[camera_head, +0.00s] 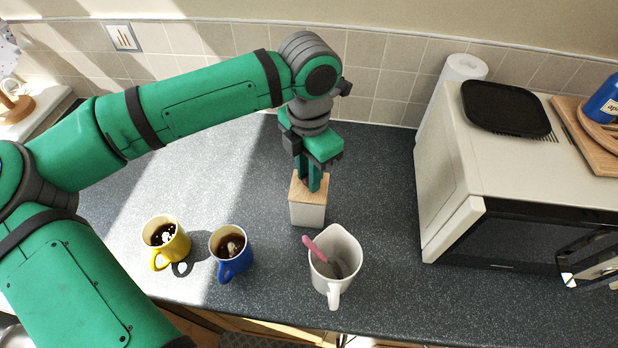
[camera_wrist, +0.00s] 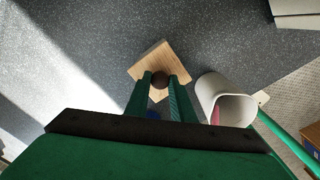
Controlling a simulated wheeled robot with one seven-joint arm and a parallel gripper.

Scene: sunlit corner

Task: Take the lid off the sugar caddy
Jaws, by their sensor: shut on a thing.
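The sugar caddy (camera_head: 307,213) is a white square box standing on the dark counter, behind the white jug. My gripper (camera_head: 314,186) comes down from above. In the wrist view my gripper (camera_wrist: 160,82) has its two green fingers on either side of the knob and is shut on it. The lid appears to rest on the caddy; I see no gap between them.
A white jug (camera_head: 347,246) with a pink-handled utensil stands close in front, to the right. A yellow mug (camera_head: 178,248) and a blue mug (camera_head: 233,268) with dark drink stand at the left. A microwave (camera_head: 445,190) is at the right. The counter behind the mugs is clear.

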